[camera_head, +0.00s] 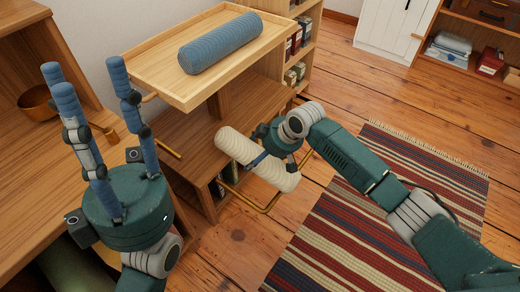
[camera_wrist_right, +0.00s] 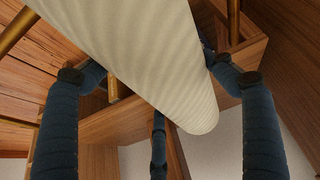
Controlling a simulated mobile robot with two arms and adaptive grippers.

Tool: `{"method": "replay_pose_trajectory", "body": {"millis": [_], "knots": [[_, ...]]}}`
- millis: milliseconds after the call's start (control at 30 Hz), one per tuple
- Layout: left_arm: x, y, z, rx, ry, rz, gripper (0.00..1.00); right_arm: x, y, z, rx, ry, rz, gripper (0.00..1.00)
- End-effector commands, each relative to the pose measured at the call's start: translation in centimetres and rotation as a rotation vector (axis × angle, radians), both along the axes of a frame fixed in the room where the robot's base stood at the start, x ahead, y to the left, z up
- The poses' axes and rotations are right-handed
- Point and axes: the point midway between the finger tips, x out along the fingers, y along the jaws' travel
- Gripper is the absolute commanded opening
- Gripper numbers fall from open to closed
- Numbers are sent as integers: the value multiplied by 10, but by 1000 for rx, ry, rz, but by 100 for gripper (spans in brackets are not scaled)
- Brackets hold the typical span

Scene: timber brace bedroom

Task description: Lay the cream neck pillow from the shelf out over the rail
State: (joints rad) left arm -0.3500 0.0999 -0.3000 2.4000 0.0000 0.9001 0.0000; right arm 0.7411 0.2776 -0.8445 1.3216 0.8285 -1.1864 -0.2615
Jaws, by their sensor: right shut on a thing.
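The cream neck pillow (camera_head: 235,144) is a ribbed roll, held at a slant beside the low wooden shelf unit. My right gripper (camera_head: 276,160) is shut on it near its middle. In the right wrist view the pillow (camera_wrist_right: 140,60) runs diagonally between my blue fingers. The brass rail (camera_head: 243,198) shows just below and in front of the pillow, by the shelf unit. The pillow hides part of it, and I cannot tell whether they touch. Brass bars also show in the right wrist view (camera_wrist_right: 113,88). My left gripper (camera_head: 85,72) is open and empty, pointing up at the left.
A wooden tray top (camera_head: 160,82) carries a blue ribbed bolster (camera_head: 220,43). A copper bowl (camera_head: 36,102) sits in the left wooden unit. Another brass bar (camera_head: 166,149) is near my left gripper. A striped rug (camera_head: 375,220) lies on the open floor at right.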

Motion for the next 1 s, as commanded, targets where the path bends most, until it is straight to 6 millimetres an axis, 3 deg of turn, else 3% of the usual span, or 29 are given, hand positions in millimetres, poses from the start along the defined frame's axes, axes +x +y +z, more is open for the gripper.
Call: {"method": "replay_pose_trajectory", "body": {"millis": [433,467,533,833,1000], "knots": [[0,0,1,0,0,0,39,-1,1,-3,1,-2,-2,56],[0,0,1,0,0,0,39,-1,1,-3,1,-2,-2,86],[0,0,1,0,0,0,39,-1,1,-3,1,-2,-2,100],[0,0,1,0,0,0,39,-2,0,-4,-1,0,-1,100],[0,0,1,0,0,0,39,-5,-6,9,0,-2,-2,100]]}}
